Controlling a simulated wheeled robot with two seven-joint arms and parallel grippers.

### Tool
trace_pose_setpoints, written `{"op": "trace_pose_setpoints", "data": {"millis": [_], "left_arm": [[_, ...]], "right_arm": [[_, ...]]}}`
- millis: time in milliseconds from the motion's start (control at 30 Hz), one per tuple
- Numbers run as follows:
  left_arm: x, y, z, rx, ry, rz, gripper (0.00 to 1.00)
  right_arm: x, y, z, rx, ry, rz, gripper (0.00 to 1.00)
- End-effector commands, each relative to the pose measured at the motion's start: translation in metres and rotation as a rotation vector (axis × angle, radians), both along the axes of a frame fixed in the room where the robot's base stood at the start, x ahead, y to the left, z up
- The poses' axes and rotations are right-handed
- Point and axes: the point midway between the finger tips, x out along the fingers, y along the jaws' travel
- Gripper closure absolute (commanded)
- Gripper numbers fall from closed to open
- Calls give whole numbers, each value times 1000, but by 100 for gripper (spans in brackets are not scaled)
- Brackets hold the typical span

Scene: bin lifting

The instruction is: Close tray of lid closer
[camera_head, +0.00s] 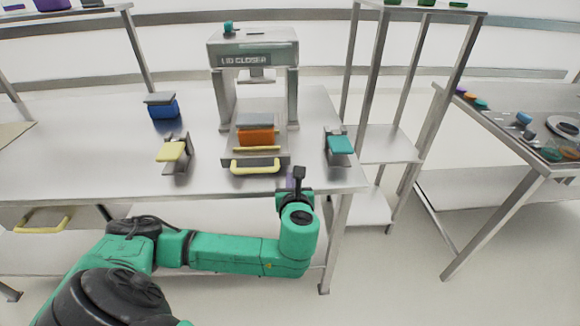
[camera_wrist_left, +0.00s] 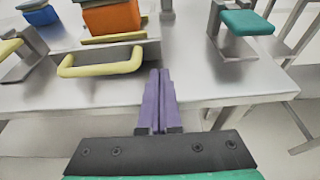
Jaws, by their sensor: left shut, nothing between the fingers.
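The lid closer (camera_head: 253,60) is a grey metal machine standing on the table. Its tray (camera_head: 283,159) sticks out at the front, with a yellow handle (camera_head: 255,167). An orange bin with a grey lid (camera_head: 256,134) sits on the tray under and in front of the press head. My left gripper (camera_head: 297,175) is at the table's front edge, right of the handle and apart from it. In the left wrist view its purple fingers (camera_wrist_left: 158,90) are shut with nothing between them, and the handle (camera_wrist_left: 100,62) is just left of them. My right gripper is not in view.
A yellow-topped stand (camera_head: 171,152) is left of the tray and a teal-topped stand (camera_head: 340,146) is right of it. A blue bin (camera_head: 162,106) stands at the back left. A shelf rack (camera_head: 375,145) and another table with small items (camera_head: 540,150) are at the right.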

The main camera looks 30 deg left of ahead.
Motion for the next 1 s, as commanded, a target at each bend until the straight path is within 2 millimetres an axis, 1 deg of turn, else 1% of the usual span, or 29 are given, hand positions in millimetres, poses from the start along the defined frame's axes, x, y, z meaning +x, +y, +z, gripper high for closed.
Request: {"op": "trace_pose_setpoints", "data": {"millis": [67,133,200,300,433,767,867,1000], "left_arm": [[13,11,-4,1,-1,4,100],[24,19,-3,1,-3,3,100],[33,26,-4,0,-1,3,100],[41,32,-4,0,-2,3,100],[45,34,-5,-2,0,1,100],[45,35,-5,-3,0,1,100],[49,37,-5,-2,0,2,100],[60,46,-5,-2,0,3,100]], "right_arm": [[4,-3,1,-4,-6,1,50],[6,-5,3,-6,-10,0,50],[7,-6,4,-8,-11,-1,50],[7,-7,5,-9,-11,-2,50],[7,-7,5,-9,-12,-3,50],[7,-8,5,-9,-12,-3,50],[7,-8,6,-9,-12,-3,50],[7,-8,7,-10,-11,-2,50]]}}
